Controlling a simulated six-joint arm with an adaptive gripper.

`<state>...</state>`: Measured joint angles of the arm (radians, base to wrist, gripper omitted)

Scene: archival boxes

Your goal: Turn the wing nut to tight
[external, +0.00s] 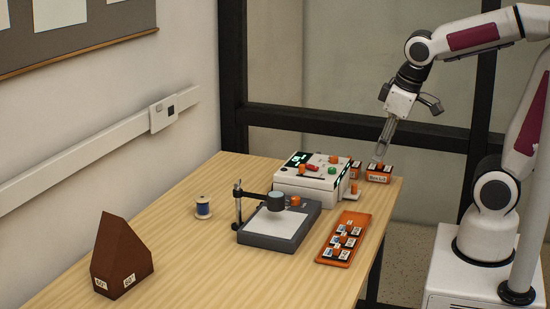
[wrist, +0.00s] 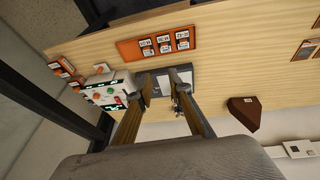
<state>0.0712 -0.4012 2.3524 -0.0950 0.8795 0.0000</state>
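I cannot single out a wing nut with certainty at this size. A white control box (external: 313,185) carries a display, a red lever, orange knobs and a green button; it also shows in the wrist view (wrist: 118,82). In front of it is a dark grey stand (external: 268,238) with a pale plate, a post and arm (external: 240,205), and an orange knob (external: 295,201). My gripper (external: 380,156) hangs above the table's far right end, beside the control box and apart from it. In the wrist view its two fingers (wrist: 164,92) are spread, with nothing held between them.
An orange tray (external: 332,264) of labelled blocks lies at the right edge. Orange labelled boxes (external: 379,173) stand at the far end. A blue thread spool (external: 203,207) and a brown house-shaped block (external: 122,258) are on the left. The table's near middle (external: 210,265) is clear.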

